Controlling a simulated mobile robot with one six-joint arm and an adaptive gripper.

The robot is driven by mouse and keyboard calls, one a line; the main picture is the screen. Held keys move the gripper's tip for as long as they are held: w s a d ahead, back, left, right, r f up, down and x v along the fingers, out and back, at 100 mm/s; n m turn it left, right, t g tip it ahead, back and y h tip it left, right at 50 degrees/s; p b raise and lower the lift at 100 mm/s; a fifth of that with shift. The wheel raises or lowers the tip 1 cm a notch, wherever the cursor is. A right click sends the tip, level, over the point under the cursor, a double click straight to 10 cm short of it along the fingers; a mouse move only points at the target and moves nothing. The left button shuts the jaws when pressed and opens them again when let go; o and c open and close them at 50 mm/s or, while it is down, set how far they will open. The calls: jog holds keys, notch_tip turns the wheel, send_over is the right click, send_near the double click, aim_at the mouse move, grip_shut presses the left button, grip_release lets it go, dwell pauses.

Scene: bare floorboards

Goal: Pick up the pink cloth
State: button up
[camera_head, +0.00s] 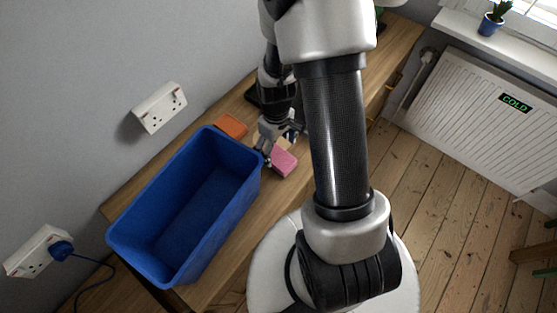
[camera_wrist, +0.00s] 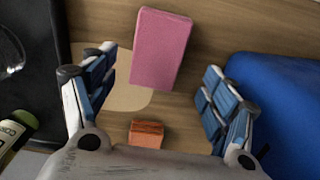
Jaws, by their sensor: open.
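The pink cloth (camera_head: 284,162) is a flat, folded block lying on the wooden table, just right of the blue bin's corner. In the wrist view the pink cloth (camera_wrist: 161,48) lies ahead of the fingertips, centred between them. My gripper (camera_head: 273,145) is low over the table beside the cloth. In the wrist view my gripper (camera_wrist: 158,85) has its two blue-padded fingers spread wide with nothing between them. The cloth appears apart from both fingers.
The empty blue bin (camera_head: 128,235) stands close by; its side (camera_wrist: 280,95) is right of the fingers. An orange block (camera_head: 231,125) lies behind, also in the wrist view (camera_wrist: 146,134). A round tan piece (camera_wrist: 120,97) lies beside the cloth. A black tray (camera_wrist: 32,60) is at left.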

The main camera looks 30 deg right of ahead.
aim_at(279, 157)
jog(key=f, duration=0.1)
jog(key=f+b, duration=0.1)
jog(key=f, duration=0.1)
jog(key=f+b, duration=0.1)
jog(key=f, duration=0.1)
jog(key=shift+s+d+f, duration=0.15)
jog(key=shift+d+f, duration=0.05)
jog(key=shift+d, duration=0.05)
jog(key=shift+r, duration=0.1)
jog(key=shift+c, duration=0.5)
jog(key=c, duration=1)
jog(key=shift+r, duration=0.1)
